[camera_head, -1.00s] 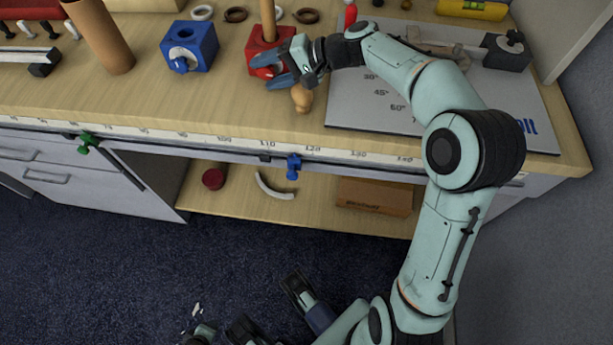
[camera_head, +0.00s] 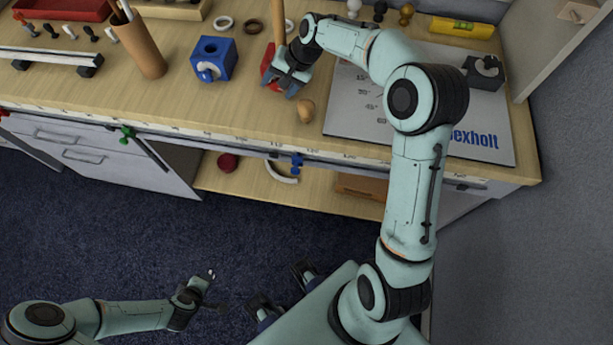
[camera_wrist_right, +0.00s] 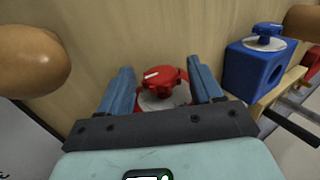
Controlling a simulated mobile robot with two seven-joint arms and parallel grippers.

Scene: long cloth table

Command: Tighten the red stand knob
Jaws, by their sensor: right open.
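The red stand (camera_head: 266,58) is on the wooden table, mostly hidden behind my right gripper in the head view, with a wooden rod rising from it. Its red knob (camera_wrist_right: 164,82) shows in the right wrist view, on a pale round disc and with a white mark. My right gripper (camera_head: 284,88) is at the stand's front. In the wrist view its blue fingers (camera_wrist_right: 160,84) are open, one on each side of the knob, with visible gaps. My left gripper (camera_head: 207,282) is low over the floor, away from the table; its jaws are too small to read.
A wooden egg-shaped piece (camera_head: 306,110) is close to my right gripper. A brown cylinder (camera_head: 143,50) stands farther left. A grey printed board (camera_head: 365,110) lies to the right.

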